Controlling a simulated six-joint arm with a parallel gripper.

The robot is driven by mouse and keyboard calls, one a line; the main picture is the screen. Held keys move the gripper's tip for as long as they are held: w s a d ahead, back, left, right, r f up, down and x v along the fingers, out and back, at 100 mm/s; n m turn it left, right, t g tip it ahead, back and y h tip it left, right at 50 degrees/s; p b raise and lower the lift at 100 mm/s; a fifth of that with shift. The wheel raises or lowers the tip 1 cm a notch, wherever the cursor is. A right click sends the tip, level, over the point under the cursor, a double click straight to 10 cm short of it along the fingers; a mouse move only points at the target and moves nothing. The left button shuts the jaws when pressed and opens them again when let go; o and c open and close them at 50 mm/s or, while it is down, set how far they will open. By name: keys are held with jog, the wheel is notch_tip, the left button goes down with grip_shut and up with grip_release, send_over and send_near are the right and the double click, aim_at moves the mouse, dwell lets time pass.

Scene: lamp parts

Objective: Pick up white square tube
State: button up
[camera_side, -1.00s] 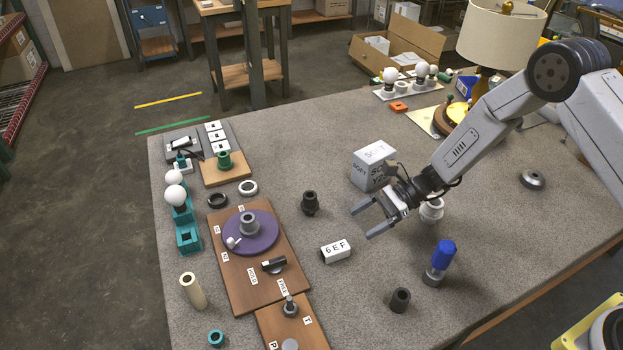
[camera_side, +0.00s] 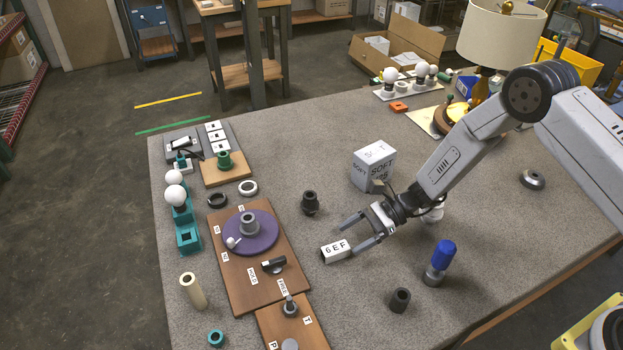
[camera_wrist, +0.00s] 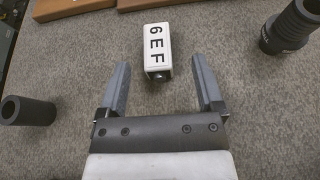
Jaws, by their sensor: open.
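The white square tube (camera_side: 336,251) lies on the grey table with the black letters "6EF" on its upper face. It also shows in the wrist view (camera_wrist: 157,50), between and just beyond the fingertips, with a dark opening at its near end. My gripper (camera_side: 359,233) is open and close to the tube's right end in the side view. Its two fingers also show in the wrist view (camera_wrist: 160,72), spread wider than the tube. I cannot tell exactly how high the fingers are above the table.
A black fitting (camera_side: 310,202) stands behind the tube. A dark grey cylinder (camera_side: 399,300) stands in front and to the right, with a blue-topped piece (camera_side: 440,262) farther right. A wooden board with a purple disc (camera_side: 250,232) lies to the left. A white box (camera_side: 373,167) stands behind my gripper.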

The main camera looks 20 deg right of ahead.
aim_at(339, 247)
jog(key=shift+x, duration=2.55)
jog(key=shift+s, duration=0.15)
grip_shut()
